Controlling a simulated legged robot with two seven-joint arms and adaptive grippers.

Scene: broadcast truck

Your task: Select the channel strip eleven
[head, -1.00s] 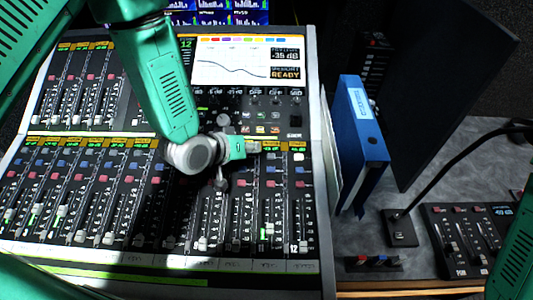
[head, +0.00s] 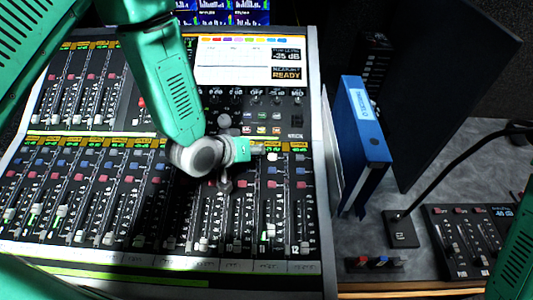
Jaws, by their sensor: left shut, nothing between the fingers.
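The mixing console (head: 315,120) fills the left and middle of the head view, with a lower bank of channel strips. The rightmost strip bears the number 12 (head: 296,248). Channel strip eleven (head: 270,215) is just left of it, with a pale button (head: 272,157) near its top. My left gripper (head: 258,149) is shut and empty, pointing right over the top of the lower bank, close to strip eleven's upper buttons. I cannot tell if it touches them. My arm and wrist hide strips to the left. My right gripper is out of view.
The console screen (head: 233,62) stands behind my left arm. A blue binder (head: 361,130) and a dark panel (head: 440,90) stand to the right. A small fader box (head: 462,240) and a cable base (head: 400,230) lie on the grey desk (head: 420,190).

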